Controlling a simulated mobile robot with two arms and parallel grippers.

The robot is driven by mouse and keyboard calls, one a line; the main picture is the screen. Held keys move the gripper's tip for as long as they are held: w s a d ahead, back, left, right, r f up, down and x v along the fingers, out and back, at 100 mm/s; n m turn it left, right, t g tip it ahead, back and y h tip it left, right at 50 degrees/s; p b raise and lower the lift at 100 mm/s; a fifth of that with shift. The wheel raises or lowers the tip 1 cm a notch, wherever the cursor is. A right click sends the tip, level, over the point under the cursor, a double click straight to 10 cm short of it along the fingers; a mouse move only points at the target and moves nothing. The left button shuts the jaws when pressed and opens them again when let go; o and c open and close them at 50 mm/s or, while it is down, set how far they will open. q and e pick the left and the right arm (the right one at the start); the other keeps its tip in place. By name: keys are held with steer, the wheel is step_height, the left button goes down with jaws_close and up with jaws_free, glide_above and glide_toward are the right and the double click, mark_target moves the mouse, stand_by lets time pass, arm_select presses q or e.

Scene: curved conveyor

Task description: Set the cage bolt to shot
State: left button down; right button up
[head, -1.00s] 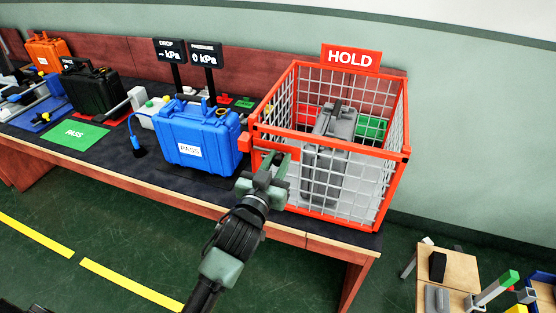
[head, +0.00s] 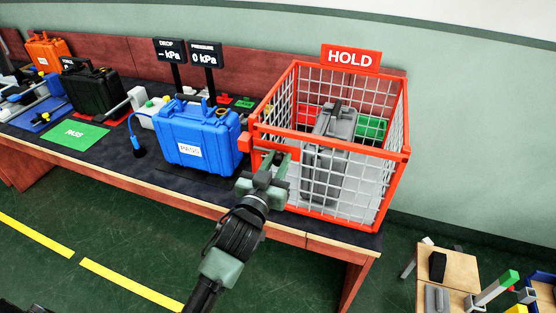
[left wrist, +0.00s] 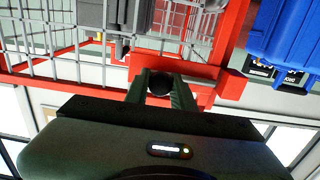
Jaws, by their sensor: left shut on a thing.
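The orange-red wire cage (head: 408,152) stands at the right end of the bench under a HOLD sign (head: 351,58), with a grey case (head: 335,122) inside. The cage bolt is on the cage's front near its left corner; its round black knob (left wrist: 161,86) shows between my fingers in the left wrist view. My left gripper (head: 277,160) is at that spot, shut on the bolt's knob. The fingers hide part of the bolt, so I cannot tell how far it is slid. My right gripper is not in view.
A blue case (head: 196,139) labelled PASS stands on the bench just left of the cage. Two readout signs (head: 205,55) stand behind it. A green PASS mat (head: 74,134) and a black case (head: 90,92) are farther left. A small wooden table (head: 455,268) stands at lower right.

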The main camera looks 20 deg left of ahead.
mark_target(269, 146)
arm_select(q)
steer(key=a+p, duration=0.1)
steer(key=a, duration=0.2)
steer(key=shift+a, duration=0.4)
steer(key=shift+w+a, duration=0.1)
steer(key=c, duration=1.4)
jaws_free()
steer(key=shift+o, duration=1.1)
steer(key=shift+a, duration=0.1)
